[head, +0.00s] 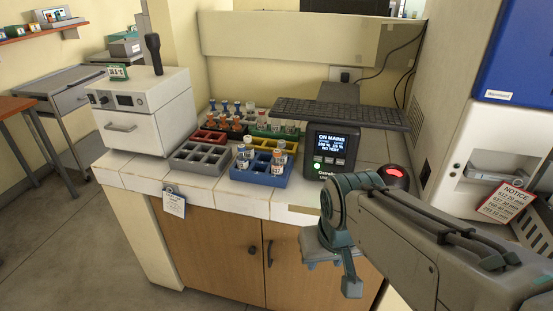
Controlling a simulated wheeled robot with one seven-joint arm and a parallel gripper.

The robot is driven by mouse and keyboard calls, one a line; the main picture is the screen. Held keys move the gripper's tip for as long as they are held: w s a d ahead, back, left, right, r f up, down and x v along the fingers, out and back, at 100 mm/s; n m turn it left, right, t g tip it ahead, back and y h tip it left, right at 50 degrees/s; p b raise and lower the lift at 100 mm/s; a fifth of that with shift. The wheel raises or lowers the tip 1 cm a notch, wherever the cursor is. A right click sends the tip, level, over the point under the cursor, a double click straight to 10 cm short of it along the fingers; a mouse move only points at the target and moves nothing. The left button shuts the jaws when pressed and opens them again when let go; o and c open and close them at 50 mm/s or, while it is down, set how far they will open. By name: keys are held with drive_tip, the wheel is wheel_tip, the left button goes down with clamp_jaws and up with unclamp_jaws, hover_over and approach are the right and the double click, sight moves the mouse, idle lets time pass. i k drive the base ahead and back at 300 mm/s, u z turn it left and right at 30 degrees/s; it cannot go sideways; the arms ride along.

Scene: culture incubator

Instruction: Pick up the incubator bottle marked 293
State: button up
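Several small bottles stand upright in coloured racks on the white tiled counter. A blue rack (262,178) at the front holds a few labelled bottles, among them a bottle with an orange label (279,162) and a paler one (243,159). More bottles with orange parts (222,124) stand in a red rack behind, and pale bottles (276,125) in a green rack. I cannot read 293 on any bottle; the labels are too small. The incubator is perhaps the white box (150,108) at left. My gripper (333,268) hangs low before the counter, right of the racks, apart from every bottle; its fingers are unclear.
A grey rack (200,160) has empty slots beside the blue one. A black display unit (332,149) and a keyboard (340,113) stand right of the racks. A tag (174,203) hangs at the counter's front edge. Floor is free at lower left.

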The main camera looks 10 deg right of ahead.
sight(281, 143)
drive_tip(key=u, duration=0.3)
drive_tip(key=i, duration=0.95)
drive_tip(key=u, duration=0.55)
